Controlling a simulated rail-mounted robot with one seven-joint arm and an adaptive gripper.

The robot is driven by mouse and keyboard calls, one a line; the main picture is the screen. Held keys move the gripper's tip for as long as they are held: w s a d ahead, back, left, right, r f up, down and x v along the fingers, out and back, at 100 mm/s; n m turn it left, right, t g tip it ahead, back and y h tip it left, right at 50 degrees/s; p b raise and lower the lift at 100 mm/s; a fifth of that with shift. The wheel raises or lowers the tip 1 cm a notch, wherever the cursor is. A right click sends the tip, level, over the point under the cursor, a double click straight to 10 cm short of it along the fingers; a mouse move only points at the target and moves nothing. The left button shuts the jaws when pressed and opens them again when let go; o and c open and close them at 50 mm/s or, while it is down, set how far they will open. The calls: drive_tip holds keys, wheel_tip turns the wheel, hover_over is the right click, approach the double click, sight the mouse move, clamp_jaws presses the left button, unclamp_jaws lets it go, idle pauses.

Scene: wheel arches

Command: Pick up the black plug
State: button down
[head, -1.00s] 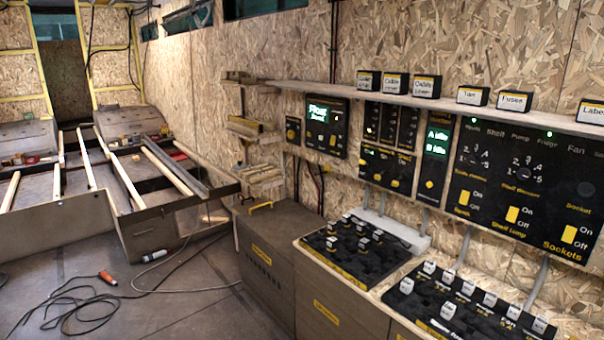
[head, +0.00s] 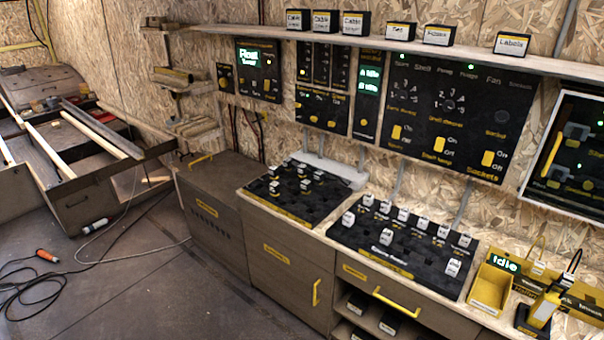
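On the floor at left lie two cable ends. One is a dark and pale plug-like piece (head: 96,225) on a light cable, near the low wooden frame; it is too small to tell if it is the black plug. The other is an orange plug-like piece (head: 47,256) on a dark cable, lying to its left and nearer. At the right end of the bench, small black pieces with leads (head: 573,264) stand by a yellow and black device; I cannot tell whether one is a plug. My gripper is not in view.
A bench with black panels of white blocks (head: 389,236) runs along the right wall, with a yellow tray (head: 490,286) at its end. A closed wooden chest (head: 214,207) stands left of it. Loose dark cable (head: 25,290) coils on the floor. The middle floor is clear.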

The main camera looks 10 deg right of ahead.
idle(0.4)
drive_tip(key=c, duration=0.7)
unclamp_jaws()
